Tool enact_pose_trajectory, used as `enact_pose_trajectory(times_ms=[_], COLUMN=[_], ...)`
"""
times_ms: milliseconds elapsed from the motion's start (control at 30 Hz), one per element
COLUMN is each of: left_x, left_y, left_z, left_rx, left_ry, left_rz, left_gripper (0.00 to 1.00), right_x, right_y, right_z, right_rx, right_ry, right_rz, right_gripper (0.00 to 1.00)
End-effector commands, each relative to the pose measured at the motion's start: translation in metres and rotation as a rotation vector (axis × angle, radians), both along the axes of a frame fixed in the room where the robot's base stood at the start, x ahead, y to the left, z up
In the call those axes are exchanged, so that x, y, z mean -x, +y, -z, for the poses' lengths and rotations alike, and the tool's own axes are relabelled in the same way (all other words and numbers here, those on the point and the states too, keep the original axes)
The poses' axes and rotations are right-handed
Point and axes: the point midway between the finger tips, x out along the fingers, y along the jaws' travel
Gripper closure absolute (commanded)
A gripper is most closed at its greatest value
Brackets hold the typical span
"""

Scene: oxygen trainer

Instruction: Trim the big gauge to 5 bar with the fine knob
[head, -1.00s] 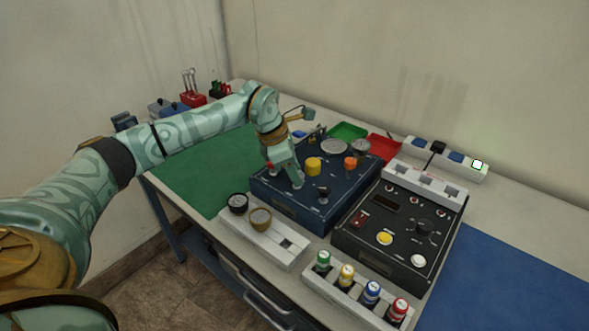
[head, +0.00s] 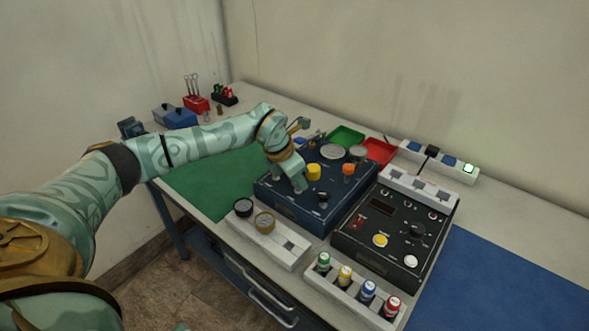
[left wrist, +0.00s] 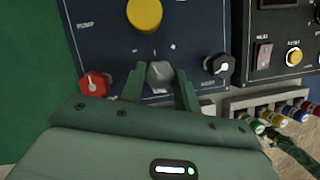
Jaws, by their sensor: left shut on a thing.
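The blue panel box (head: 327,216) stands on the bench and carries the knobs and dials. The big gauge (head: 333,151) is a pale round dial at its back; its reading is too small to tell. My left gripper (head: 296,188) reaches down onto the box's front part. In the left wrist view its fingers (left wrist: 160,88) are shut on a small grey knob (left wrist: 160,72), one on each side. I take this for the fine knob; its label is unreadable. A large yellow knob (left wrist: 145,14), a red knob (left wrist: 95,84) and a black knob (left wrist: 218,65) surround it.
A black control box (head: 391,238) stands right of the blue one. An orange knob (head: 348,169) is at the panel's right. A white rack (head: 318,278) of coloured caps and a white holder (head: 266,244) lie in front. The green mat (head: 205,188) has free room.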

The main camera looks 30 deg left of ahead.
Motion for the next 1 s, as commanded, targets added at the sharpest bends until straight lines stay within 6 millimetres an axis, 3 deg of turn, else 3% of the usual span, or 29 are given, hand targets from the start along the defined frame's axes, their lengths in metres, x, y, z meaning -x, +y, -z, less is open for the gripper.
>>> enact_pose_trajectory(times_ms=[100, 400, 1000], left_x=[0.0, 0.0, 0.0], left_y=[-0.001, -0.002, -0.002], left_z=[-0.005, -0.003, -0.001], left_rx=[0.0, 0.001, 0.001], left_ry=[-0.002, -0.002, -0.003], left_rz=[-0.088, -0.272, -0.354], left_gripper=[0.91, 0.91, 0.91], right_x=[-0.004, -0.007, -0.008], right_y=[0.0, 0.0, -0.002], right_z=[-0.015, -0.032, -0.038], right_rx=[0.0, 0.0, 0.003], right_ry=[-0.009, -0.017, -0.02], right_rz=[0.0, 0.0, -0.001], right_gripper=[0.64, 0.64, 0.64])
